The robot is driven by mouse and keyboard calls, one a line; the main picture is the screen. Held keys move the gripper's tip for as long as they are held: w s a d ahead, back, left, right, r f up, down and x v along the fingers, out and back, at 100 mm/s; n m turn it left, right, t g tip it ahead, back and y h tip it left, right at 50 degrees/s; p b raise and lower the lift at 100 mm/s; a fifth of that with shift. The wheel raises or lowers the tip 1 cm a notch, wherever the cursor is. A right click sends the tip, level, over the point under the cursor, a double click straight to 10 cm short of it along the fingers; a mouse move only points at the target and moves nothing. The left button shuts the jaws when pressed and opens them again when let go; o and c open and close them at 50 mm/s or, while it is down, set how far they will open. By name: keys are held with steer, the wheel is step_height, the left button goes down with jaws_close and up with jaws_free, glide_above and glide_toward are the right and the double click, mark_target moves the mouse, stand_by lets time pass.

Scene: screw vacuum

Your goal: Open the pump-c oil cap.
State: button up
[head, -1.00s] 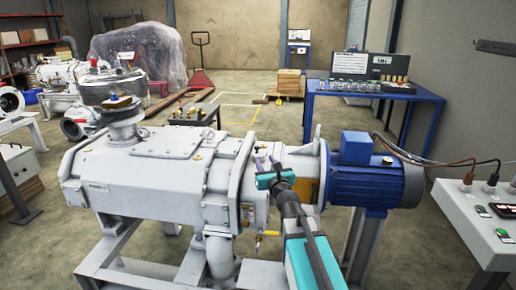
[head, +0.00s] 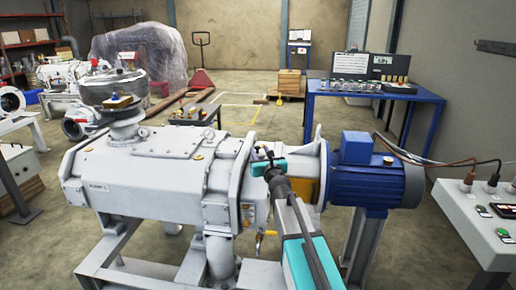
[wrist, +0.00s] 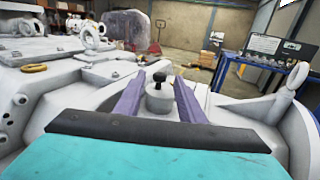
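The pump (head: 150,175) is a large pale grey machine in the middle of the head view, with a blue motor (head: 375,175) at its right end. In the wrist view, a small black-topped knob on a grey round boss (wrist: 160,98) stands upright between my gripper's two purple fingers; it looks like the oil cap. My gripper (wrist: 158,88) is open, with one finger on each side of the knob and gaps showing. In the head view my gripper (head: 263,156) is over the pump's right end, where my own arm partly hides the cap area.
A brass-coloured plug (head: 197,157) sits on the pump top. A blue table (head: 375,94) with small bottles stands behind; a control box (head: 480,225) stands at the right.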

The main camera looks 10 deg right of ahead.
mark_target(258, 148)
steer(key=shift+w+a, duration=0.15)
steer(key=shift+w, duration=1.1)
steer(key=shift+w+a, duration=0.1)
steer(key=shift+w, duration=1.15)
steer(key=shift+d, duration=0.1)
jaws_close()
